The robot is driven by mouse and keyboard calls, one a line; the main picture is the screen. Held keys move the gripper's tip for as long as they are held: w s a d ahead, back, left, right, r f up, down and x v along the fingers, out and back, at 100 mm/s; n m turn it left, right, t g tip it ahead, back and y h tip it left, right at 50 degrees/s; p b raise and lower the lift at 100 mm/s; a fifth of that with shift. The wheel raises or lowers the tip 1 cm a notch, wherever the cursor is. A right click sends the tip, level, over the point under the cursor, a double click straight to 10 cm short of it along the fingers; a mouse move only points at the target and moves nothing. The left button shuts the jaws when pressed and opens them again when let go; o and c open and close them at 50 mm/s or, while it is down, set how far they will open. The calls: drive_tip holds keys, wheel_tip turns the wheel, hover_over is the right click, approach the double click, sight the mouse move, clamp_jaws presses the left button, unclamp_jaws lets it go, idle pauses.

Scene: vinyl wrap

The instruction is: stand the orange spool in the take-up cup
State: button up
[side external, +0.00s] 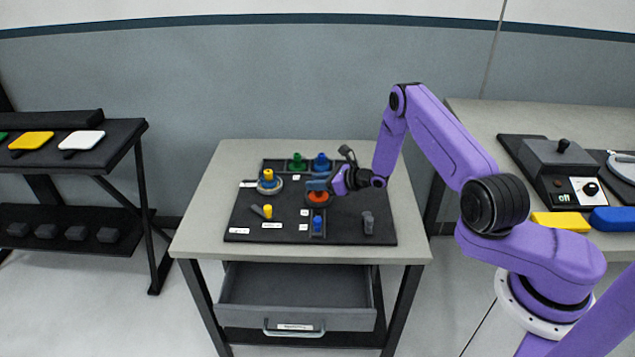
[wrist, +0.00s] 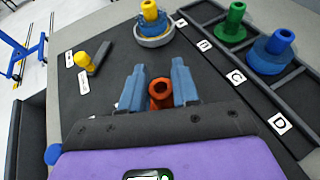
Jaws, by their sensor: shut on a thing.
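The orange spool (side external: 318,198) is between the blue fingers of my gripper (side external: 316,187), near the middle of the black board. In the wrist view the orange spool (wrist: 160,90) shows its hollow top between the two fingertips (wrist: 158,88), which are shut on it. It looks upright; I cannot tell whether its base touches the board. A round pale-grey cup (wrist: 153,41), probably the take-up cup, sits beyond the fingers at the board's back left. A yellow-topped spool with a blue flange (wrist: 150,14) stands in it; it also shows in the side view (side external: 268,175).
A green spool (side external: 297,161) and a blue spool (side external: 321,162) stand in the back rack, labelled with letters. A yellow-knobbed lever (side external: 267,211) and a dark grey block (side external: 368,222) stand on the board. The drawer below (side external: 295,298) is open.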

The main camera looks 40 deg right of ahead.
drive_tip(key=shift+f, duration=0.1)
drive_tip(key=o, duration=1)
drive_tip(key=shift+o, duration=0.2)
